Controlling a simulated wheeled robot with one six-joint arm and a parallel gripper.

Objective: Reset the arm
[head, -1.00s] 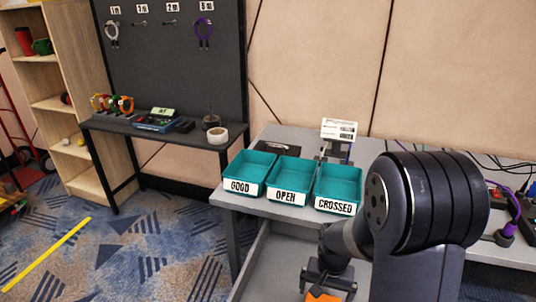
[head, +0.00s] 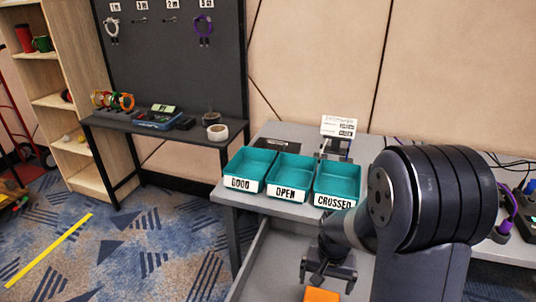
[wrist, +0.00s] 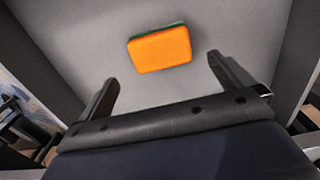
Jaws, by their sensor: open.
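My gripper (head: 328,278) is in the lower middle of the head view, in front of the table with the teal bins. In the wrist view my gripper (wrist: 166,80) has its two fingers wide apart with nothing between them. An orange sponge-like block (wrist: 160,50) with a green edge lies on a grey surface beyond the fingertips, apart from them. The same orange block (head: 321,295) shows at the bottom edge of the head view, partly cut off, just below my gripper.
Teal bins labelled GOOD (head: 250,168), OPEN (head: 290,175) and CROSSED (head: 337,182) stand on the grey table (head: 232,196). A small printed sign (head: 338,127) stands behind them. A dark bench (head: 215,137) with tools is at the left. Cables lie at the right.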

